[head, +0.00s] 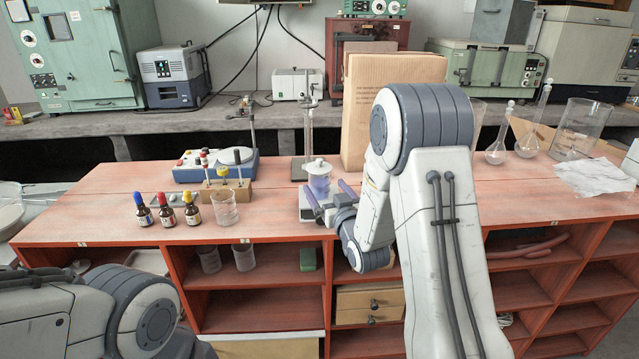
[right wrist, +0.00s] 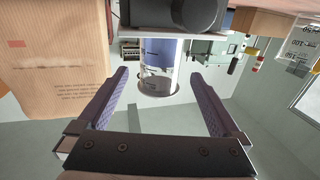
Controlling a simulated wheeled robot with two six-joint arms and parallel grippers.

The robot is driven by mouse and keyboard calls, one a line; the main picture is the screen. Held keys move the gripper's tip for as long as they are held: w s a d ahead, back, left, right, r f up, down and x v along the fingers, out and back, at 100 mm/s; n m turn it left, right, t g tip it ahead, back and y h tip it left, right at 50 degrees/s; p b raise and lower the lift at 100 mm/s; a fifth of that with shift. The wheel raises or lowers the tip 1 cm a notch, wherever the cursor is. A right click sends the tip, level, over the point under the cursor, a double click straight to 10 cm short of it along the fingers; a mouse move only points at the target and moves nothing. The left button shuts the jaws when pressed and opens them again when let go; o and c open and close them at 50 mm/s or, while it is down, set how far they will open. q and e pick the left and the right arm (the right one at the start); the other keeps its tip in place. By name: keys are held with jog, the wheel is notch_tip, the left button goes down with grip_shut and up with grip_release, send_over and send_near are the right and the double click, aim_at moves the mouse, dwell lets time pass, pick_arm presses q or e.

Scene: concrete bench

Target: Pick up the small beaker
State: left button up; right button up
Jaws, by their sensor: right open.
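A clear small beaker (head: 223,208) stands on the wooden bench, right of the dropper bottles. Another small vessel (head: 318,184), holding purple-blue liquid, stands on a white device (head: 304,206) at mid-bench. In the right wrist view that vessel (right wrist: 160,72) appears upside down, beyond and between my fingers. My right gripper (head: 330,194) is open in front of it, with purple fingers spread; it also shows in the right wrist view (right wrist: 160,88). Nothing is between the pads near the palm. My left arm shows at lower left, but its gripper is out of view.
Three dropper bottles (head: 167,212) and a wooden rack (head: 226,188) stand to the left. A tall cardboard box (head: 380,105) stands just behind and right of my gripper. A stand (head: 307,140) rises behind the vessel. Flasks and a large beaker (head: 578,128) are at right.

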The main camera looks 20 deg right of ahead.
aim_at(323, 183)
jog(key=w, duration=0.1)
jog(key=w+p, duration=0.1)
jog(key=w, duration=0.3)
jog(key=shift+r, duration=0.3)
jog(key=shift+w, duration=0.45)
jog(key=c, duration=1.5)
